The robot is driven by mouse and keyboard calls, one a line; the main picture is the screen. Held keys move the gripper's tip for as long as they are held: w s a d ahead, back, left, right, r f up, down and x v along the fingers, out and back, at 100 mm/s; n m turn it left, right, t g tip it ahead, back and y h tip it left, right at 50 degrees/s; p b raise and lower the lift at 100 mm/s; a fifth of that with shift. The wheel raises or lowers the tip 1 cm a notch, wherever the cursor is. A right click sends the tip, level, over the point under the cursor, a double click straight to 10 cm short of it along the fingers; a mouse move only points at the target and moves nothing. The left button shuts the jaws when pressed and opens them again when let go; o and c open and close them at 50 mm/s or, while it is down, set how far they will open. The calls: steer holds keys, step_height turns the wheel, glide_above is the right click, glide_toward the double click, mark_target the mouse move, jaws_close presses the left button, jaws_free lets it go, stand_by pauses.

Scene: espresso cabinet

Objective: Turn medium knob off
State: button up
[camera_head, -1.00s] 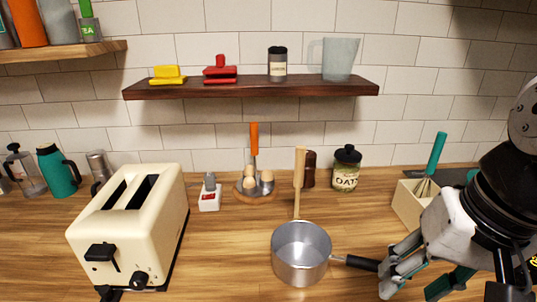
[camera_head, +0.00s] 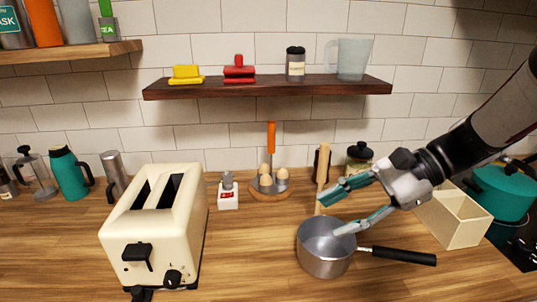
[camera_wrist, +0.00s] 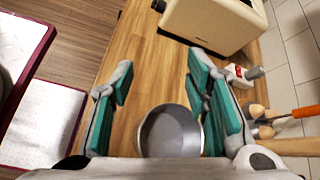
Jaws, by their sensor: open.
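No knob labelled medium can be made out. The cream toaster (camera_head: 152,212) stands on the counter at left with a small round black knob (camera_head: 172,278) low on its front. A black lever (camera_head: 137,257) sits left of that knob. The toaster also shows at the top of the wrist view (camera_wrist: 212,22). My gripper (camera_head: 332,212) is open and empty above the grey saucepan (camera_head: 326,262), well to the right of the toaster. In the wrist view its teal-padded fingers (camera_wrist: 162,75) are spread apart, with the saucepan (camera_wrist: 168,135) below between them.
A teal pot (camera_head: 502,190) stands on a dark surface at the right edge, partly behind my arm. A cream box (camera_head: 460,220) is beside it. The saucepan's handle (camera_head: 405,256) points right. A wooden shelf (camera_head: 270,88) hangs above. Counter between toaster and saucepan is clear.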

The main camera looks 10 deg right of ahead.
steer(key=w+d+f+m+t+y, duration=0.1)
steer(key=w+d+m+t+y, duration=0.2)
steer(key=w+d+m+t, duration=0.35)
steer(key=m+t, duration=0.3)
steer(key=m, duration=0.1)
glide_toward(322, 178)
steer(key=d+r, duration=0.3)
steer(key=shift+g+y, duration=0.25)
steer(key=shift+y, duration=0.15)
steer(key=p+x, duration=0.1)
steer(key=x, duration=1.1)
steer(key=shift+w+a+f+p, duration=0.2)
steer(key=shift+a+p, duration=0.15)
steer(key=shift+a, duration=0.05)
jaws_close()
